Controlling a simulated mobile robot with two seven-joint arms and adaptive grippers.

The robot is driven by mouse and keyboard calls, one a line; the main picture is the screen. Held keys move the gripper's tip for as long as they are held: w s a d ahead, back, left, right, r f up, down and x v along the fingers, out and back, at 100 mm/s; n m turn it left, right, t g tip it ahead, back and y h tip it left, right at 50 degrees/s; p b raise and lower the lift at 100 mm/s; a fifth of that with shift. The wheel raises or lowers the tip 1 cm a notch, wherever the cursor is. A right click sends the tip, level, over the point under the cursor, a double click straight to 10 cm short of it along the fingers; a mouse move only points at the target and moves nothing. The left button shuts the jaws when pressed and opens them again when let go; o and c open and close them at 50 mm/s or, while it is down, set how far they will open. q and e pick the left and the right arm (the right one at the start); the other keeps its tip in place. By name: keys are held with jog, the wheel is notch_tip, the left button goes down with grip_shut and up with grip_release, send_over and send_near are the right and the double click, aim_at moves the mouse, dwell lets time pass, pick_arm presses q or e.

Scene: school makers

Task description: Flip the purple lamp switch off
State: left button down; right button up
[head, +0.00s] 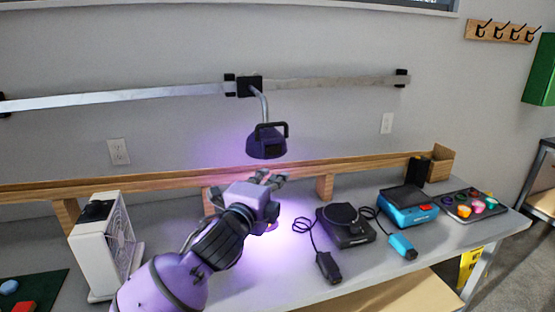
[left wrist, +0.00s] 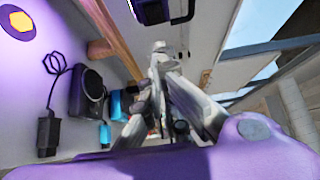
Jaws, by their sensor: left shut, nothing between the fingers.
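The lamp (head: 267,142) has a dark purple head with a black handle-like bracket. It hangs from a curved metal neck on a wall rail and casts purple light on the table. Its dark head also shows at the top of the left wrist view (left wrist: 160,9). I cannot make out the switch itself. My left gripper (head: 270,178) is shut and empty, just below the lamp head and apart from it in the head view. In the left wrist view, the fingers (left wrist: 159,50) point up toward the lamp side. My right gripper is not in view.
A metal rail (head: 330,82) runs along the wall. A wooden ledge (head: 340,168) lines the table back. On the table (head: 375,255) stand a white fan unit (head: 103,245), a black device (head: 345,224), a blue device (head: 408,206) and a tray (head: 462,218) of colored pieces.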

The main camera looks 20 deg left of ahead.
aim_at(274, 150)
pick_arm(q)
jog(key=w+a, duration=0.2)
jog(key=w, duration=0.9)
jog(key=shift+w, duration=0.15)
